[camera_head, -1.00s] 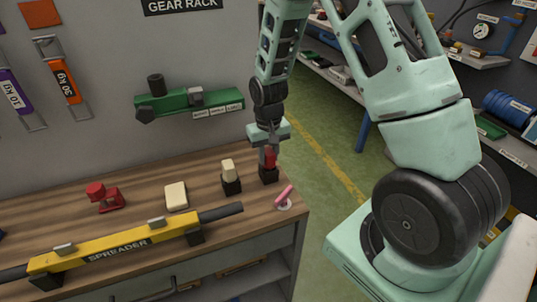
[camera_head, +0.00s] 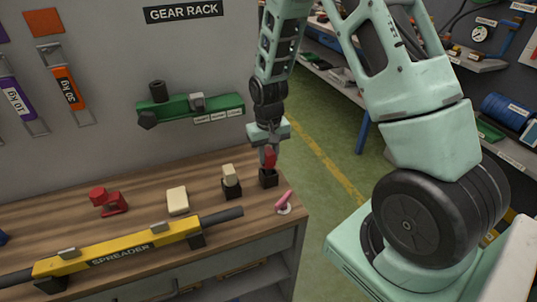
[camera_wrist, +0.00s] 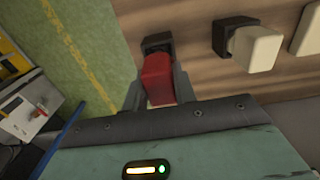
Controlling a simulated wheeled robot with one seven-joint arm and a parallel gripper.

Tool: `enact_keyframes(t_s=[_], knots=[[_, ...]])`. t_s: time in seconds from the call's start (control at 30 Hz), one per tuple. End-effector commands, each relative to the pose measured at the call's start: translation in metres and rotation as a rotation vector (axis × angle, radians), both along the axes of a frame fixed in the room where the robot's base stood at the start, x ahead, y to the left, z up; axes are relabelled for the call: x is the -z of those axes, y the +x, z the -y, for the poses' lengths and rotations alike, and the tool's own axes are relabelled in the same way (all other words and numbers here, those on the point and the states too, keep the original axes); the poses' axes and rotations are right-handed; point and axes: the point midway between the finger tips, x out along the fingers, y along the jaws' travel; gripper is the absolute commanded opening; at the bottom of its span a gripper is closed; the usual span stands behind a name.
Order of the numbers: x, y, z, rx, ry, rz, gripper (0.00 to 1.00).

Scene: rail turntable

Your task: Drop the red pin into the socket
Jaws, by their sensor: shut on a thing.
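The red pin (camera_head: 269,158) is upright between the fingers of my gripper (camera_head: 268,152), which is shut on it. The black socket (camera_head: 268,179) stands on the bench near its right end, directly below the pin. The pin's lower end meets or overlaps the socket's top in the head view; I cannot tell how far it is inside. In the wrist view the red pin (camera_wrist: 157,80) fills the space between the fingertips (camera_wrist: 157,90). It hides part of the socket (camera_wrist: 157,43) behind it.
Left of the socket, a cream block (camera_head: 229,173) stands in another black holder (camera_head: 232,189). A pink piece on a white disc (camera_head: 285,209) lies near the bench's right edge. A cream block (camera_head: 177,201), a red part (camera_head: 108,202) and the yellow spreader (camera_head: 120,251) are further left.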

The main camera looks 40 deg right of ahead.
Motion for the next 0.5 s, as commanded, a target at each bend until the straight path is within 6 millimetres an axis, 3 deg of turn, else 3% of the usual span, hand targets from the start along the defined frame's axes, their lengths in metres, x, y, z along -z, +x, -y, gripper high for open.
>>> enact_keyframes(t_s=[0.5], knots=[[-0.025, 0.0, 0.0, 0.0, 0.0, 0.001, 0.0]])
